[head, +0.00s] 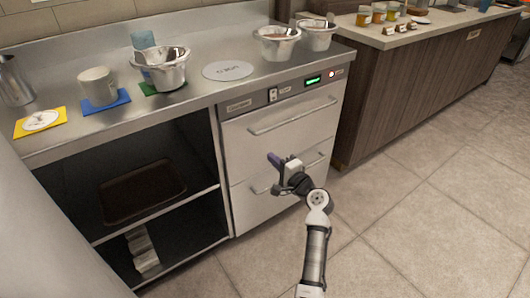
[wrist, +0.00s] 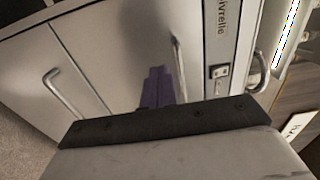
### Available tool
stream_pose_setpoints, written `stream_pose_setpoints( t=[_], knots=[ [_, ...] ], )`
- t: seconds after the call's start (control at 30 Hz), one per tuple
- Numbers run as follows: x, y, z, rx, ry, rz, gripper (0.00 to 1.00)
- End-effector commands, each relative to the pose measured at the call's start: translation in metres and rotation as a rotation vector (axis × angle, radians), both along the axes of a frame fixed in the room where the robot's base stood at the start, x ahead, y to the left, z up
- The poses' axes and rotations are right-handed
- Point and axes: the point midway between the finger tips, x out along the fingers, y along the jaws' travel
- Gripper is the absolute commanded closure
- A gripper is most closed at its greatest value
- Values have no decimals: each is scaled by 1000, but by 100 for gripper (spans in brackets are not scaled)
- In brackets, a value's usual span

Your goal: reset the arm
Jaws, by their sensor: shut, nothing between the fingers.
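My gripper (head: 274,160) is held in front of the white drawer unit (head: 245,150), below the counter's front edge. Its purple-blue fingers are shut and empty. In the wrist view the closed fingers (wrist: 157,87) point toward the drawer fronts, with a shadow cast just beyond them. I cannot tell the exact gap to the drawer front. My arm reaches up from the bottom of the head view, bent at the elbow.
The steel counter (head: 195,93) holds several metal pots, a mug (head: 97,86) on a blue mat and a white disc (head: 228,70). Drawer handles (head: 292,116) jut out near my gripper. An open shelf holds a dark tray (head: 140,193). The right floor is clear.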

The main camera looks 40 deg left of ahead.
Motion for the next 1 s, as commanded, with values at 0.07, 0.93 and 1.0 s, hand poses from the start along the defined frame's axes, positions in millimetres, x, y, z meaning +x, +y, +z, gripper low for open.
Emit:
stream_pose_setpoints(
  t=[0.07,0.93,1.0],
  knots=[
    [-3,-9,0,1,0,-2,100],
    [-128,42,306,45,-1145,-419,100],
    [-163,35,346,98,-1288,-502,100]
  ],
)
